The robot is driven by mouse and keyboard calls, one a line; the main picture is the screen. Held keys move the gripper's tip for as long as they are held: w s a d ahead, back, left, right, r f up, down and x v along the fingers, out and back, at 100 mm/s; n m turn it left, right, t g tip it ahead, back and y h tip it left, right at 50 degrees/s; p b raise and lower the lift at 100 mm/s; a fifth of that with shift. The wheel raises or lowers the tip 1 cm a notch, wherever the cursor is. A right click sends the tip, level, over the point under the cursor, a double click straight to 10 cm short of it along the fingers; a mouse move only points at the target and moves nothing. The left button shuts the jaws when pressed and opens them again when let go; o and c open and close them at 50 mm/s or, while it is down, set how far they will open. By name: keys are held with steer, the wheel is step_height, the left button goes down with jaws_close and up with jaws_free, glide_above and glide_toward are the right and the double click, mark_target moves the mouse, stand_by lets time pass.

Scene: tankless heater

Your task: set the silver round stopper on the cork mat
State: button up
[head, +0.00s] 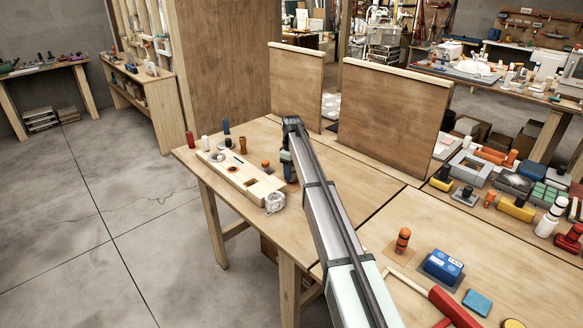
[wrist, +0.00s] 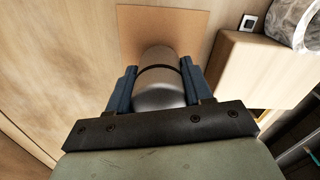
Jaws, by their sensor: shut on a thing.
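The silver round stopper (wrist: 158,92) is a grey metal cylinder with a dark band, in the middle of the wrist view. My gripper (wrist: 158,78) is shut on it, with one blue finger on each side. The cork mat (wrist: 134,22) is a flat tan-brown square lying just beyond and under the stopper's far end. I cannot tell whether the stopper touches it. In the head view my gripper (head: 289,166) is mostly hidden by my arm, and I cannot make out the stopper or the mat there.
A pale wooden block with holes (head: 241,177) stands close by; its side (wrist: 245,75) is right of my gripper in the wrist view. A crumpled glassy object (head: 275,202) is at its near end. Small coloured pegs stand behind the block. Upright brown panels (head: 385,110) line the table's back.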

steer(key=shift+f, duration=0.6)
stand_by(0.7)
steer(key=o, duration=1.4)
steer(key=shift+c, duration=0.2)
step_height(320, 180, up, 14)
steer(key=shift+f, duration=0.1)
